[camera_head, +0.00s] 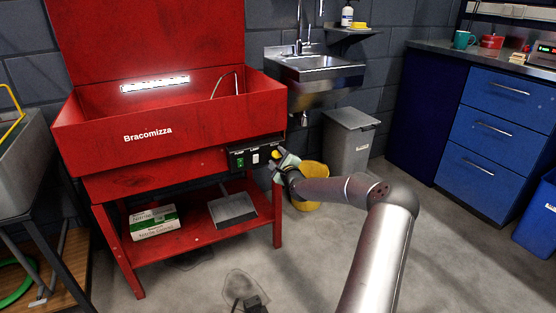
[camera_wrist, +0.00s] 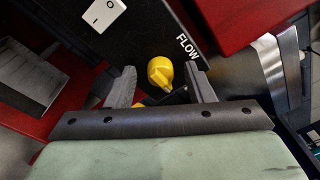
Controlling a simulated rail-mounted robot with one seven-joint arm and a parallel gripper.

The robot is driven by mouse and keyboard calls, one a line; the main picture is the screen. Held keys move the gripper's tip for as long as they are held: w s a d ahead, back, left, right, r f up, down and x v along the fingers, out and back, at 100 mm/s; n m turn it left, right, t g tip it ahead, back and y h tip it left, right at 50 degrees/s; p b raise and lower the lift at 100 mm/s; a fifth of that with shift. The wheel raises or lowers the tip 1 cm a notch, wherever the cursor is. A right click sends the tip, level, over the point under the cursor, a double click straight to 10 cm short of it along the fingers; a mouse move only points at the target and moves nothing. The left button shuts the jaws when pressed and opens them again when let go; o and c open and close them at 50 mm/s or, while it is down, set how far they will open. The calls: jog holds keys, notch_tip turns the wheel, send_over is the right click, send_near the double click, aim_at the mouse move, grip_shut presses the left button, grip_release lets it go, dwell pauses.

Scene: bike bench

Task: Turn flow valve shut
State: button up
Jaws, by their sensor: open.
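The flow valve is a yellow knob (camera_wrist: 160,71) on the black panel (camera_wrist: 140,38), next to the word FLOW in the wrist view. My gripper (camera_wrist: 161,82) is open, with one finger on each side of the knob. The fingers look apart from the knob, but I cannot tell the depth gap exactly. In the head view my gripper (camera_head: 277,163) is at the right end of the black control panel (camera_head: 247,156) on the front of the red parts washer (camera_head: 150,120). There the gripper largely hides the knob.
A white rocker switch (camera_wrist: 103,13) sits on the panel near the knob. The red washer edge (camera_wrist: 225,25) juts out beside it. A yellow bucket (camera_head: 312,190) and grey bin (camera_head: 350,143) stand behind my arm. The floor in front is mostly clear.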

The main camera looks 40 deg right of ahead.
jog(key=c, duration=1)
jog(key=shift+f+n, duration=0.1)
jog(key=shift+n, duration=0.3)
jog(key=shift+d+f+n+t+y+b, duration=0.2)
jog(key=shift+n+b, duration=0.95)
jog(key=shift+n, duration=2)
jog(key=shift+a+r+n+t+y+b, duration=0.1)
jog(key=shift+n+t+y+b, duration=0.25)
jog(key=shift+n+b, duration=1.75)
jog(key=shift+d+f+n+t+y+b, duration=0.15)
jog(key=shift+n+t+y, duration=0.1)
jog(key=shift+n, duration=3.9)
jog(key=shift+r, duration=0.1)
